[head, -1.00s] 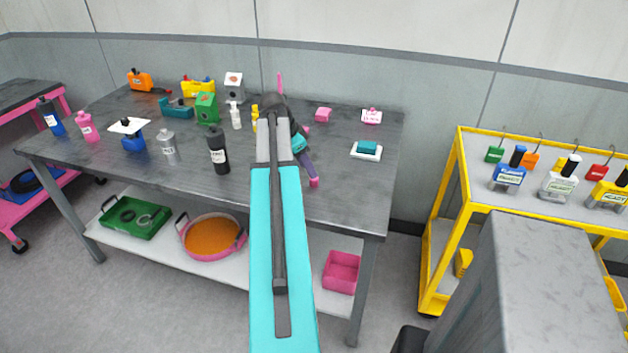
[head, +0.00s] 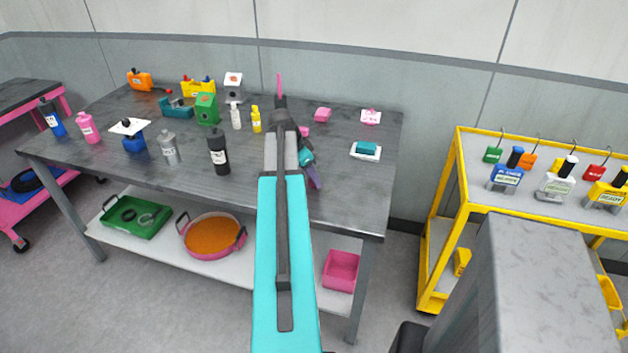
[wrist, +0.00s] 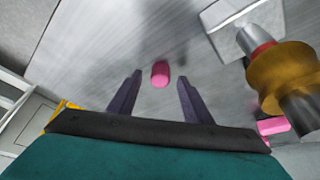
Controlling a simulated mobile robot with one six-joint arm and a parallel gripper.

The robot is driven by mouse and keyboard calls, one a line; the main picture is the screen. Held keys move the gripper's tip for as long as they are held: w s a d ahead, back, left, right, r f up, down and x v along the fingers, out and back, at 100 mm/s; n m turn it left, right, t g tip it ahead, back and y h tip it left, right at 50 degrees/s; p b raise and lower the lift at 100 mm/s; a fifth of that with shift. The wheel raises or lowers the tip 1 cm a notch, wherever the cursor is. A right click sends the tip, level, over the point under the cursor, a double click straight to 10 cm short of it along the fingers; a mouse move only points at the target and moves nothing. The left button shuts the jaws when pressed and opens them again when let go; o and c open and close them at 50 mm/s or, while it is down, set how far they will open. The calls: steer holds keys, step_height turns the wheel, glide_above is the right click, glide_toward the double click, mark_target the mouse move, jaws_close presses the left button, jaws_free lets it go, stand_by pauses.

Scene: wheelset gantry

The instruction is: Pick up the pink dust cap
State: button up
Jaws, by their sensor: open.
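The pink dust cap (wrist: 160,74) is a small rounded pink piece on the grey metal bench top in the wrist view. It lies between the lines of my gripper's two purple fingers, near the tips. My gripper (wrist: 160,80) is open, with a gap on either side of the cap. In the head view my gripper (head: 312,174) is low over the bench, right of my arm, and the cap cannot be made out there.
In the wrist view, a brass and grey fitting (wrist: 283,75) with a red ring stands close on the right. A black bottle (head: 218,152) stands left.

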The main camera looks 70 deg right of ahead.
stand_by(0.4)
steer(key=c, duration=1.1)
steer(key=shift+r, duration=0.15)
steer(key=shift+r+b, duration=0.65)
steer(key=shift+r, duration=0.95)
steer(key=s+a+b, duration=0.1)
steer(key=a, duration=0.3)
steer(key=s+a, duration=0.1)
steer(key=a, duration=0.3)
steer(key=s+a+r+b, duration=0.1)
steer(key=a, duration=0.3)
steer(key=shift+s+a+b, duration=0.35)
steer(key=shift+s+a, duration=0.05)
steer(key=shift+s+a+b, duration=0.1)
steer(key=shift+a+b, duration=0.25)
steer(key=shift+s+a+r+b, duration=0.15)
steer(key=shift+a+b, duration=0.1)
steer(key=shift+a, duration=0.15)
steer(key=shift+s+a+r+b, duration=0.1)
steer(key=shift+a+b, duration=0.15)
steer(key=shift+a, duration=0.1)
